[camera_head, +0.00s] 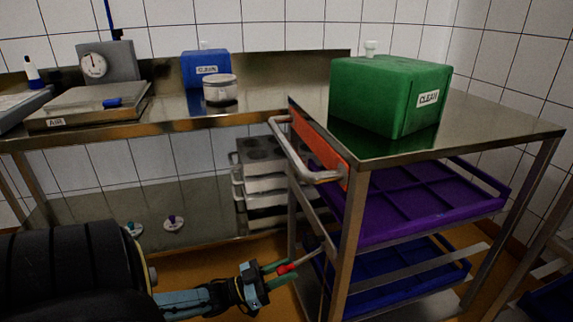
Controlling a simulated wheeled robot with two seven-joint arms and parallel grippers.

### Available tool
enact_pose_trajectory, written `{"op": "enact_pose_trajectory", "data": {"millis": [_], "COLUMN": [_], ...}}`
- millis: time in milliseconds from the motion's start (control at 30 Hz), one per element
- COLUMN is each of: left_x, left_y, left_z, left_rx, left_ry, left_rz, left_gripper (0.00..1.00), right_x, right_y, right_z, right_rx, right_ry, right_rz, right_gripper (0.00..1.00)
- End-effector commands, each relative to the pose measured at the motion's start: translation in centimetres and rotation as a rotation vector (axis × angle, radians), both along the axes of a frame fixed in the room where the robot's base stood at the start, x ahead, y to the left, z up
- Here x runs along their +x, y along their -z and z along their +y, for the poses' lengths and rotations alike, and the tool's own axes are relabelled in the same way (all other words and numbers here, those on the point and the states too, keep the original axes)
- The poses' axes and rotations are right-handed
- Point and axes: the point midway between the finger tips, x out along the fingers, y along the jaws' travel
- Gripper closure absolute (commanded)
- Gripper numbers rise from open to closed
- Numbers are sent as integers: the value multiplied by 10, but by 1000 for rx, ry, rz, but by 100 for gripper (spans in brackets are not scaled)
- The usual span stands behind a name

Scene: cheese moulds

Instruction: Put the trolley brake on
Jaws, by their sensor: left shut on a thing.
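The trolley (480,118) stands at the right with a steel top, a grey push handle (300,155) and an orange panel on its near-left end. A thin brake lever with a red grip (287,268) sticks out from the trolley's left side, low down. My left gripper (276,272) comes in from the left, its green fingers shut around the red grip. The lever's inner end meets the trolley frame, partly hidden behind a leg. My right gripper is not in view.
A green box labelled CLEAN (385,95) stands on the trolley top. A purple tray (420,205) and a blue tray (400,280) sit below. The steel bench (170,115) behind holds a scale (95,100), a blue box (205,68) and a white tub (220,90).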

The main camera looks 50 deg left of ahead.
Motion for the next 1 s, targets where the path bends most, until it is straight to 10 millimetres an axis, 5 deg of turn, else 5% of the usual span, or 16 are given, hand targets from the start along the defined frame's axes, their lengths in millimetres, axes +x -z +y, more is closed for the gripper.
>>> {"op": "enact_pose_trajectory", "data": {"millis": [367, 400, 533, 833, 1000], "left_x": [-4, -4, -3, -2, -18], "left_y": [9, 9, 7, 4, 8], "left_z": [-1, -1, -1, 0, 7], "left_rx": [4, 4, 3, 1, 1], "left_ry": [0, 0, 0, 0, -1], "left_rz": [23, 23, 17, 9, 12], "left_gripper": [100, 69, 52, 51, 51], "right_x": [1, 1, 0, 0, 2], "right_y": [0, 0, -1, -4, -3], "right_z": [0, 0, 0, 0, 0], "right_rx": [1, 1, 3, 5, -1], "right_ry": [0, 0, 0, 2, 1], "right_rz": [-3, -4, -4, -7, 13], "right_gripper": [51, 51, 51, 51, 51]}}
